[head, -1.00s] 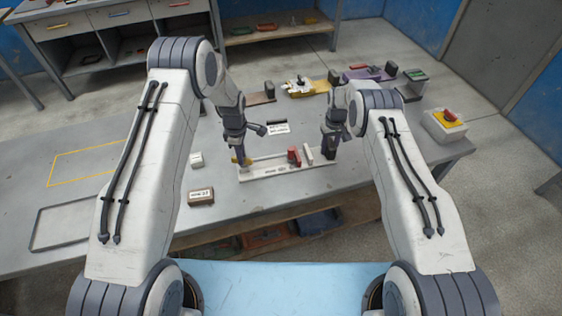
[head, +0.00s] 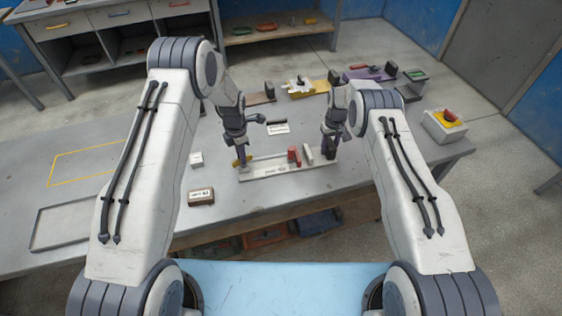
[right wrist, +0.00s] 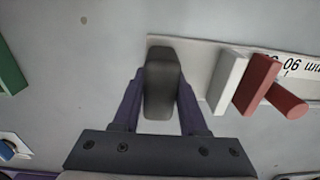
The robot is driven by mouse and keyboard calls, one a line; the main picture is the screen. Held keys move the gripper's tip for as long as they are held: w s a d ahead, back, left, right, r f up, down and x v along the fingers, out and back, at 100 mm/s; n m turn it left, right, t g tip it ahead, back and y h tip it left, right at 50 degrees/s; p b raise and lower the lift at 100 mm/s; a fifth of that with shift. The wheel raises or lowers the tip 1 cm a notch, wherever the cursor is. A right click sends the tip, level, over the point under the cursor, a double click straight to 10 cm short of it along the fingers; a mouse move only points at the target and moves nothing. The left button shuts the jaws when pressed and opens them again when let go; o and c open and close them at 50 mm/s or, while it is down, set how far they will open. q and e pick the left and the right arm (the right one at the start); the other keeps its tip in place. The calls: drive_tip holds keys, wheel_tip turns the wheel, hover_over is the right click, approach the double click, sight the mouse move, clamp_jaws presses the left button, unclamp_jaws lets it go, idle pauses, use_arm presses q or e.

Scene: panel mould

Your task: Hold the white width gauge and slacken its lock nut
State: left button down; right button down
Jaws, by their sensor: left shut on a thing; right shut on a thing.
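The white width gauge (head: 262,172) is a long pale plate lying on the grey table, with a printed label along it. A red piece with a stub (right wrist: 262,84) and a white block (right wrist: 228,80) stand on it. My right gripper (right wrist: 161,75) is shut on the dark grey block (right wrist: 162,95) at the gauge's right end in the head view. My left gripper (head: 243,160) is shut at the gauge's other end, by a small yellow part (head: 236,162). The fingers mostly hide what they grip; I cannot identify the lock nut for certain.
A brown labelled block (head: 201,197) and a small white block (head: 196,159) lie left of the gauge. A small labelled plate (head: 278,127) lies behind it.

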idle(0.5)
use_arm(q)
drive_tip(key=c, duration=0.8)
unclamp_jaws()
drive_tip(key=shift+c, duration=0.2)
drive_tip(key=shift+r, duration=0.1)
wheel_tip(320, 180, up, 12)
use_arm(e)
drive_tip(key=shift+c, duration=1.8)
unclamp_jaws()
